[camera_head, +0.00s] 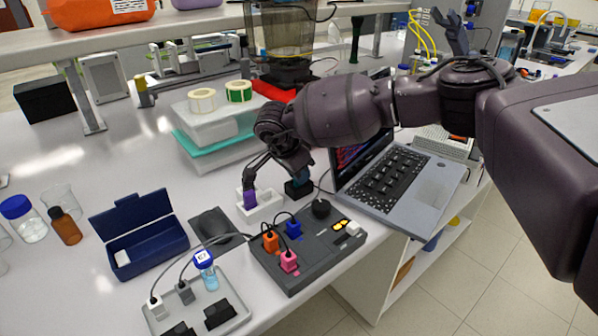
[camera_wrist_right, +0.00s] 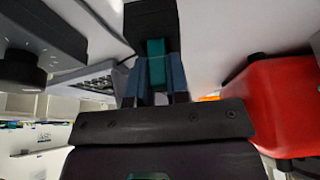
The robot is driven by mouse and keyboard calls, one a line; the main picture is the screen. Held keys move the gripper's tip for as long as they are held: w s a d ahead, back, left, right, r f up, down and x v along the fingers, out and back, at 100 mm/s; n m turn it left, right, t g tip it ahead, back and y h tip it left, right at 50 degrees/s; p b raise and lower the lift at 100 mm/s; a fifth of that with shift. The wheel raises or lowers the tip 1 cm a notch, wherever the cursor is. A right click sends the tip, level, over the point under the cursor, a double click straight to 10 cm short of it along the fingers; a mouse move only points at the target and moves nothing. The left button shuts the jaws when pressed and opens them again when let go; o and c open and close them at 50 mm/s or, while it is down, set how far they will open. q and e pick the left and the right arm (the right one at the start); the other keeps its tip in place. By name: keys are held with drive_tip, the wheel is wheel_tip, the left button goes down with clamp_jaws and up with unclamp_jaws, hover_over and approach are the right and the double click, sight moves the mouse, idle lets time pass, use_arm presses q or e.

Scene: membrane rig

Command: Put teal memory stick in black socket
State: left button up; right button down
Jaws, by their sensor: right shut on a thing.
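My right gripper (camera_head: 300,175) reaches down over the black socket (camera_head: 298,190), between the white socket and the laptop. In the right wrist view the gripper (camera_wrist_right: 157,82) is shut on the teal memory stick (camera_wrist_right: 156,62), which lies between its two fingers. The stick's far end meets the black socket (camera_wrist_right: 148,20) in that view. I cannot tell whether it is inside the socket or only against it. In the head view the stick is mostly hidden by the gripper. My left gripper is not in view.
A white socket (camera_head: 266,208) with a purple stick (camera_head: 250,199) stands just left. The laptop (camera_head: 410,190) is close on the right. A dark control box (camera_head: 290,268) with plugs is in front. A red object (camera_wrist_right: 285,105) stands near in the wrist view.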

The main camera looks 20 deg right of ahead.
drive_tip(key=c, duration=1)
unclamp_jaws()
drive_tip(key=p+v, duration=0.1)
drive_tip(key=v, duration=0.9)
drive_tip(key=shift+a+r, duration=0.15)
drive_tip(key=shift+r, duration=0.2)
